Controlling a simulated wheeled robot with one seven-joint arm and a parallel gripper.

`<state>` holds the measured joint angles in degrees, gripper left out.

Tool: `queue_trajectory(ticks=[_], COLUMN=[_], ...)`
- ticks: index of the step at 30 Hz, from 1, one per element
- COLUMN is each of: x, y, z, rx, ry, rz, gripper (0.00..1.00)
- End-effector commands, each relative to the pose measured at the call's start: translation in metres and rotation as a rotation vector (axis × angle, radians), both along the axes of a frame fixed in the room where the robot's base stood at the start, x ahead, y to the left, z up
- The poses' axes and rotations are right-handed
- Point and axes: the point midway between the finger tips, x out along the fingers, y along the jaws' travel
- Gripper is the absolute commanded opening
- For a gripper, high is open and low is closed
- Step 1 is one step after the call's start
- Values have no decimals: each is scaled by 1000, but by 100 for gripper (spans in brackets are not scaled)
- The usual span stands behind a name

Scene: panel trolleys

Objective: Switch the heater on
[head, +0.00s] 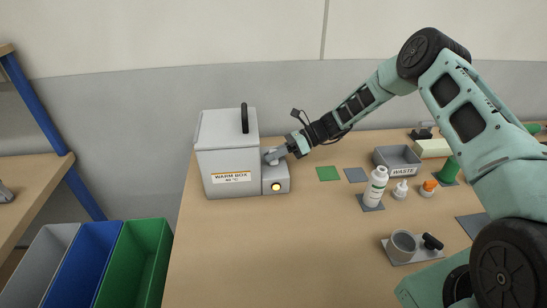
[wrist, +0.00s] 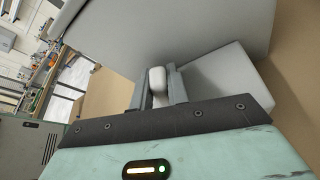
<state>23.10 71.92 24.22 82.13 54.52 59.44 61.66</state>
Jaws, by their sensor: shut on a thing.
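The heater is a grey box labelled WARM BOX (head: 227,158) at the back left of the table, with a black handle (head: 244,117) on its lid. A small grey control box (head: 276,180) is attached to its right side. My gripper (head: 274,156) is at the top of the control box. In the wrist view my gripper (wrist: 158,82) is shut on a pale rounded switch lever (wrist: 157,77), with one finger on each side. The lever's base is hidden by the fingers.
To the right stand a white bottle (head: 376,184), small bottles, a grey WASTE bin (head: 397,160) and a grey mug (head: 403,244). Green and grey mats lie nearby. The table's front left is clear. Grey, blue and green bins (head: 146,250) stand off its left edge.

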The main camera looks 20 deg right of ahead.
Motion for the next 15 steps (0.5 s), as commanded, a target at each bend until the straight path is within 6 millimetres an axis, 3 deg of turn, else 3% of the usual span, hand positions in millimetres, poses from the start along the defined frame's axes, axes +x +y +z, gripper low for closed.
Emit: queue_trajectory(ticks=[15], x=[2], y=[-1], z=[-1], rx=[8], ry=[47], rz=[-2], gripper=[0])
